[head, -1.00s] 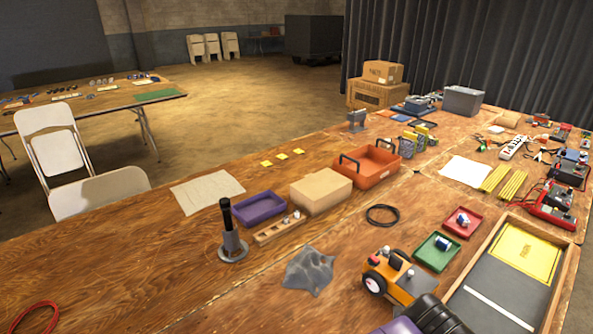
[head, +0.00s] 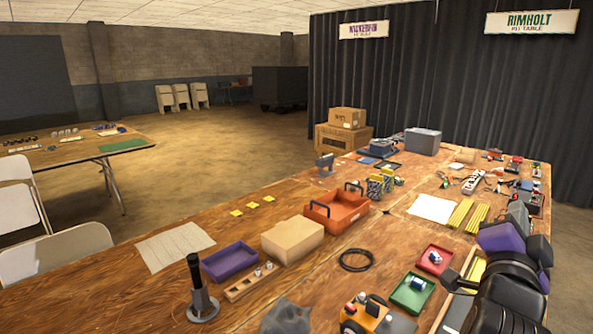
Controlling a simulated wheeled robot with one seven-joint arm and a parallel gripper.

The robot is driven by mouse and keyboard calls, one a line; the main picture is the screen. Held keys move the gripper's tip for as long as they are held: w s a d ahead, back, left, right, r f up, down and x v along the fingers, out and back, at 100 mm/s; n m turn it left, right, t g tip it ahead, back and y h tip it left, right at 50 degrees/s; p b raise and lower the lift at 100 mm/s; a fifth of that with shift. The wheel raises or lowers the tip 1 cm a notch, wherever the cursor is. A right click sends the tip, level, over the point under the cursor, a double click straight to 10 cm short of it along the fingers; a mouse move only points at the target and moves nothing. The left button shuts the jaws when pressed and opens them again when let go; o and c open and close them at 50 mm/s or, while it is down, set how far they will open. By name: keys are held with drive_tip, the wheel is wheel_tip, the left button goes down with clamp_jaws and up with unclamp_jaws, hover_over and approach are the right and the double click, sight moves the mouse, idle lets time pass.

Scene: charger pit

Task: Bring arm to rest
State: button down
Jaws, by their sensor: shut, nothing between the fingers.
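Part of my arm (head: 507,291), black and grey with purple covers, shows at the lower right in the head view, over the right side of the long wooden table (head: 120,286). The arm covers part of a framed tray at the table's right edge. I see nothing held by the arm.
Near the arm are a red tray (head: 434,261), a green tray (head: 412,294) and a small orange wheeled robot (head: 372,318). An orange toolbox (head: 337,212), cardboard box (head: 292,240), purple tray (head: 229,262) and black-handled stand (head: 201,300) are further left.

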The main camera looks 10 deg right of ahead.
drive_tip(key=a+r+n+t+y, duration=0.4)
drive_tip(key=a+r+n+t, duration=0.2)
drive_tip(key=a+n+t, duration=0.45)
drive_tip(key=s+a+f+n+y, duration=0.5)
drive_tip(key=a+f+n+y, duration=0.3)
drive_tip(key=n+y, duration=0.35)
drive_tip(key=s+a+f+g, duration=0.2)
drive_tip(key=s+f, duration=0.6)
drive_tip(key=s, duration=0.1)
drive_tip(key=s+a+f+m+g, duration=0.1)
drive_tip(key=s+a+f+g, duration=0.2)
drive_tip(key=s+f, duration=0.6)
drive_tip(key=s+a+f+m+g, duration=0.1)
drive_tip(key=s+a+f+g, duration=0.1)
drive_tip(key=s+f, duration=0.6)
drive_tip(key=shift+s+a+f+g, duration=0.3)
drive_tip(key=shift+s+a+g, duration=0.05)
drive_tip(key=shift+s+g, duration=0.45)
